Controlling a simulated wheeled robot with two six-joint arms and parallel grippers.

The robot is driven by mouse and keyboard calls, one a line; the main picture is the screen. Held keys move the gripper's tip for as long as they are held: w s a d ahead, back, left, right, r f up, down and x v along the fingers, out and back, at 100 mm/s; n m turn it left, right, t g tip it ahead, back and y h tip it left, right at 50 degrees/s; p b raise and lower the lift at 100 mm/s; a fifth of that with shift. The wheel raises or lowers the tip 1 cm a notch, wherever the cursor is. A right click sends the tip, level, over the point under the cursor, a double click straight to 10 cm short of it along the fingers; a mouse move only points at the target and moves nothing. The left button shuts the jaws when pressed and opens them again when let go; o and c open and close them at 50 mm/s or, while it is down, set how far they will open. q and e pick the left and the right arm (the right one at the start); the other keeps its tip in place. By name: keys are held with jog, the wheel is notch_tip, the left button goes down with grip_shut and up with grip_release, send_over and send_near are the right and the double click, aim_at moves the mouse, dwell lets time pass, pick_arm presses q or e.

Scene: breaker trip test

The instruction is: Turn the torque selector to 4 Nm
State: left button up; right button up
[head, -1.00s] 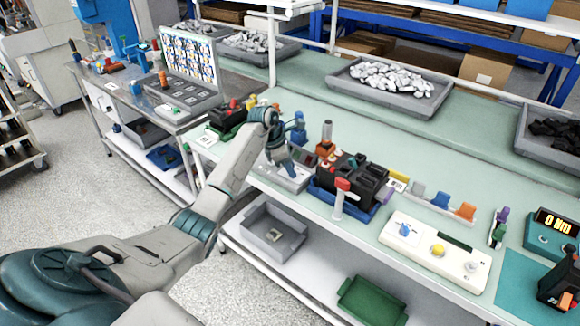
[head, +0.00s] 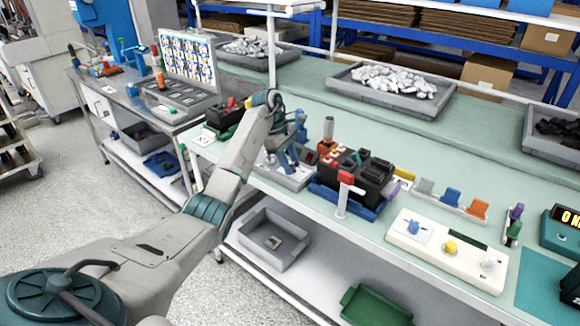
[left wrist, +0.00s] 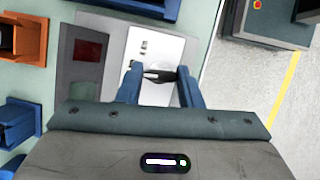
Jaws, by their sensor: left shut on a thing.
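The torque selector is a dark knob (left wrist: 158,76) on a pale plate with small printed marks in the left wrist view. The plate belongs to a flat grey unit (left wrist: 82,48) with a dark red display window (left wrist: 88,49). My left gripper (left wrist: 159,70) has its blue fingers on both sides of the knob and is shut on it. In the head view, my left gripper (head: 288,160) reaches down onto the pale unit (head: 296,181) near the bench's front edge. The numbers by the knob are too small to read. My right gripper is not in view.
Right of the unit stand a black breaker block (head: 375,180) in a blue tray and a red-topped upright tool (head: 344,190). Farther right are a white panel (head: 440,262) with knobs and a teal tester (head: 562,232). Grey trays (head: 385,92) with parts line the back.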

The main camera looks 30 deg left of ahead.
pick_arm(q)
jog(key=shift+r+m+p, duration=0.15)
jog(key=shift+m+p, duration=0.2)
jog(key=shift+m, duration=0.15)
jog(key=shift+m+g, duration=0.3)
jog(key=shift+g, duration=0.1)
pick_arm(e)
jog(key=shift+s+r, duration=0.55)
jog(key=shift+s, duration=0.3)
pick_arm(q)
jog(key=shift+w, duration=0.1)
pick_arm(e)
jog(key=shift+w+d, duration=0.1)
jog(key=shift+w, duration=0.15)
pick_arm(q)
jog(key=o, duration=1)
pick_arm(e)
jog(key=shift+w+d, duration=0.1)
pick_arm(q)
jog(key=shift+p, duration=0.3)
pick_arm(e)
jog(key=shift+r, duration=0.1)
